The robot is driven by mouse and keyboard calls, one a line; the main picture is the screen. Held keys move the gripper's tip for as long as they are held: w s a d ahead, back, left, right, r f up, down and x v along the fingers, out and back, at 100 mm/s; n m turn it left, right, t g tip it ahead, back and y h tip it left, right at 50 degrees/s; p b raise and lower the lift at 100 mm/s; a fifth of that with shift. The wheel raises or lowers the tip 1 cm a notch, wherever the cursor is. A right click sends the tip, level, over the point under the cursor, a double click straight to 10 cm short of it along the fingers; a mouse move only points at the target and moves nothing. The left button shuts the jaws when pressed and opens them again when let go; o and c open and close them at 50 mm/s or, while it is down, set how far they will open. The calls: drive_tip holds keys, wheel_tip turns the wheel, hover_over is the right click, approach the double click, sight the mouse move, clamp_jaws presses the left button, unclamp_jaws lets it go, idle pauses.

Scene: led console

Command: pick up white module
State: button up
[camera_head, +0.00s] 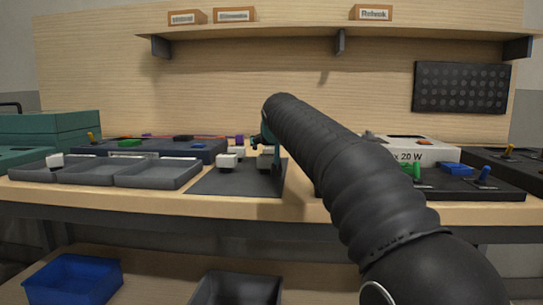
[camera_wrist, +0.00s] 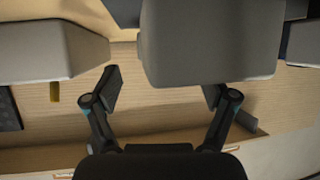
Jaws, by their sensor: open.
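In the wrist view a pale grey-white module (camera_wrist: 210,40) lies ahead of my open gripper (camera_wrist: 160,88), its near end reaching in between the two fingers. It sits closer to the right finger, and I cannot tell whether that finger touches it. A second pale module (camera_wrist: 50,50) lies to the left, outside the fingers. In the head view my gripper (camera_head: 264,146) is low over the dark mat, partly hidden by my arm. A white module (camera_head: 266,160) shows right by it, and another white module (camera_head: 228,160) stands to its left.
A dark mat (camera_head: 225,186) lies on the wooden bench. Grey trays (camera_head: 158,176) are to the left, with a blue console (camera_head: 200,150) behind. A white box (camera_head: 430,152) and a black panel with green and blue levers (camera_head: 450,188) are to the right. A shelf (camera_head: 280,34) runs above.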

sight(271, 148)
drive_tip(key=shift+x, duration=1.55)
drive_tip(key=shift+r, duration=0.15)
drive_tip(key=c, duration=1.3)
drive_tip(key=shift+c, duration=0.2)
